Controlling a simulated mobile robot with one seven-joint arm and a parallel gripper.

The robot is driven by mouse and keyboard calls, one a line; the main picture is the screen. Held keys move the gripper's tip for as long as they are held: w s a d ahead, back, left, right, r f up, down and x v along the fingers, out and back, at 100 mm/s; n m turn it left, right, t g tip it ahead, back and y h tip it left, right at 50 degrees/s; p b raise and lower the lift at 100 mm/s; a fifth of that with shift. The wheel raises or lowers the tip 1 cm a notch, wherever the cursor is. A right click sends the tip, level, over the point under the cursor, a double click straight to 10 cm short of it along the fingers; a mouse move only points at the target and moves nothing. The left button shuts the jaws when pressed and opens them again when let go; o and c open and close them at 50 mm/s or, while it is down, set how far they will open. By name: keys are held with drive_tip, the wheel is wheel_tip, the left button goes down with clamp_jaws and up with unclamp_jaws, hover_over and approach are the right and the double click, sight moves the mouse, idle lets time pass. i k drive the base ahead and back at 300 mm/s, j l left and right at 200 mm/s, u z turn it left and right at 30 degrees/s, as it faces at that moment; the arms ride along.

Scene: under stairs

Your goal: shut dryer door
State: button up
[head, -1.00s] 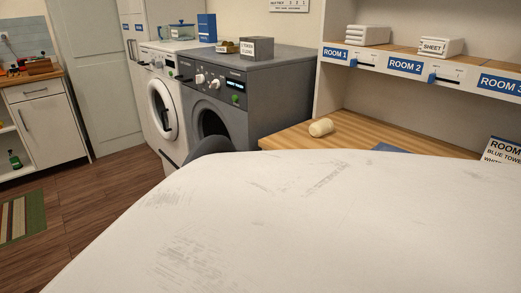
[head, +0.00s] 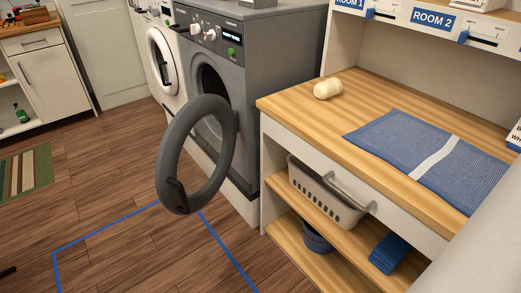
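The dark grey dryer (head: 285,75) stands beside a white washer, left of the wooden counter. Its round dark door (head: 231,140) is swung wide open toward me. The door ring stands out over the floor, and the handle (head: 173,194) is on its lower left edge. The drum opening (head: 210,84) shows behind the ring, partly covered by it. My gripper is not in view. A pale part of my arm (head: 485,245) fills the lower right corner.
A wooden counter (head: 300,108) with a blue towel (head: 400,145) and a cream roll (head: 327,88) stands right of the dryer. A laundry basket (head: 325,195) sits on the shelf below. Blue tape (head: 100,235) marks clear floor before the door.

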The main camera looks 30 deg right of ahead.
sight(171, 193)
drive_tip(key=j+z, duration=0.1)
drive_tip(key=z, duration=0.25)
drive_tip(key=j+z, duration=0.1)
drive_tip(key=z, duration=0.25)
drive_tip(key=j+z, duration=0.1)
drive_tip(key=z, duration=0.25)
drive_tip(key=k+j, duration=0.15)
drive_tip(key=j, duration=0.15)
drive_tip(key=k+j, duration=0.15)
drive_tip(key=j, duration=0.2)
drive_tip(key=k+j, duration=0.2)
drive_tip(key=j+z, duration=0.05)
drive_tip(key=j, duration=0.1)
